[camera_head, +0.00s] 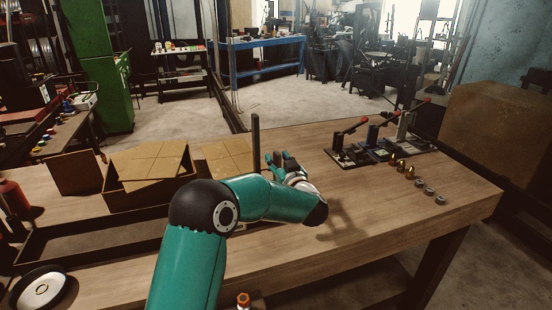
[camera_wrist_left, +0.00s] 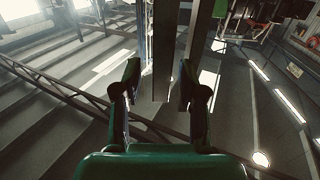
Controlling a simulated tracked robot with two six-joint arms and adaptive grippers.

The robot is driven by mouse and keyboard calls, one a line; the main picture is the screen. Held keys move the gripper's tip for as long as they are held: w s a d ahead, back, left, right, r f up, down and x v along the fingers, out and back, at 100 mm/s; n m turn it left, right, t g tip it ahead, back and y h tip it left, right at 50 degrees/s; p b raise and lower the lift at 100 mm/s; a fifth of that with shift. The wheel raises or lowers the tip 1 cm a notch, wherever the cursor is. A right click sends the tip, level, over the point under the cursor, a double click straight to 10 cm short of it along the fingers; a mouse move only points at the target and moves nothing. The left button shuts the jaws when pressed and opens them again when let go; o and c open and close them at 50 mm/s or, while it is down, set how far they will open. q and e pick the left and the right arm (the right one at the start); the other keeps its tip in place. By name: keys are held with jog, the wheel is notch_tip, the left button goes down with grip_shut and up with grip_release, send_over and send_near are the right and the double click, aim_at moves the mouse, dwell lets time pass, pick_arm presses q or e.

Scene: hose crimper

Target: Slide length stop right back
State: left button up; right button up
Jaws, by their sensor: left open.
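I cannot tell for sure which part is the length stop. A dark upright post (camera_head: 255,143) stands behind my left forearm in the head view, its lower end hidden. My left gripper (camera_head: 281,160) is just right of this post in the picture, above the bench. In the left wrist view its fingers (camera_wrist_left: 160,80) are apart. A grey upright bar (camera_wrist_left: 163,45) shows in the gap between them; I cannot tell whether they touch it. Nothing is held. My right gripper is not in view.
The wooden bench (camera_head: 390,222) carries red-handled lever clamps (camera_head: 372,145) at the back right, with several small brass and grey fittings (camera_head: 427,190) in front. Cardboard boxes (camera_head: 150,172) stand at the left. A brown block (camera_head: 495,120) is beyond the right edge. The front right bench top is clear.

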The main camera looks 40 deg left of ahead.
pick_arm(q)
jog(key=v, duration=1.1)
jog(key=shift+f, duration=0.1)
